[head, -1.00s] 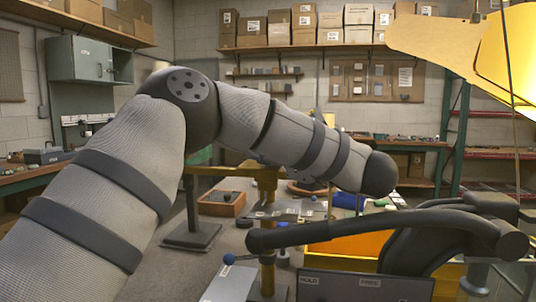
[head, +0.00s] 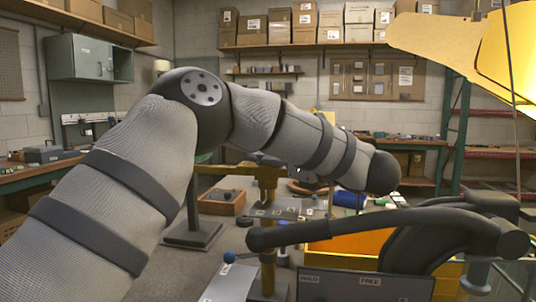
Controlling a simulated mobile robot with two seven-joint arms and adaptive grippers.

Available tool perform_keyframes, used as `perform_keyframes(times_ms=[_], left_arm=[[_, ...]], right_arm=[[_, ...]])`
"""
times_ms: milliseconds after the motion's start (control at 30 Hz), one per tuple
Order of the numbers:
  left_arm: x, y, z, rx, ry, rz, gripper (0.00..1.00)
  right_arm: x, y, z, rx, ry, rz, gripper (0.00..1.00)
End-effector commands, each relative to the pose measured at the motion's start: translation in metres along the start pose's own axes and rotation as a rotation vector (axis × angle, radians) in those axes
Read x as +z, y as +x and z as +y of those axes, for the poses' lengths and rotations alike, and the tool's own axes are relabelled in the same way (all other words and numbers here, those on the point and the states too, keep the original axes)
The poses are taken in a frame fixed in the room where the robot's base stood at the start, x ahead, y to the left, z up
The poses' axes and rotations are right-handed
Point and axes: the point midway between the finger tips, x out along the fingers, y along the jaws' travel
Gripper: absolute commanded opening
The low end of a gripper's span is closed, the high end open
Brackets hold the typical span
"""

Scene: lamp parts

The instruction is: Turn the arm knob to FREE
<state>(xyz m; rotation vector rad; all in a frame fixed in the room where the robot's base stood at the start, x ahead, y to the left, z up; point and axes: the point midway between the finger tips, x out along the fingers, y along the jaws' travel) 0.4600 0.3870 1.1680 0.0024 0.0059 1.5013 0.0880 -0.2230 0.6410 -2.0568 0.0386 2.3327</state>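A dark panel (head: 340,290) at the bottom edge of the head view carries a HOLD label (head: 310,279) on its left and a FREE label (head: 369,283) on its right. The panel's lower part is cut off by the frame. A small blue ball (head: 229,257) shows left of the panel, beside a yellow post (head: 267,270). I cannot tell whether the ball belongs to the arm knob, and no pointer position is readable. My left arm crosses from the left and ends in a dark rounded link above the bench. Neither gripper shows.
A dark padded bar (head: 350,232) runs across the lower right, above the panel. An orange bin (head: 345,245) lies behind it. A large yellow shade-like part (head: 480,50) fills the upper right. A brown tray (head: 222,202) with small parts sits on the grey bench.

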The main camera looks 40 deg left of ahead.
Motion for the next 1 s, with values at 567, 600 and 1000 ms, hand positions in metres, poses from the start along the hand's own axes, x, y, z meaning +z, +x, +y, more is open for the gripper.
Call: perform_keyframes(times_ms=[567, 600, 1000], left_arm=[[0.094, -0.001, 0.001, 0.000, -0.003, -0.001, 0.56], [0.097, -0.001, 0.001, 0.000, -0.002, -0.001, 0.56], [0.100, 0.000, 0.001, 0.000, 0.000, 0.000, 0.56]], right_arm=[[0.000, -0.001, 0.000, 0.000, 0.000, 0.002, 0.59], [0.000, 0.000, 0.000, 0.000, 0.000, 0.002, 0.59], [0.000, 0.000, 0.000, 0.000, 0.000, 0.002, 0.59]])
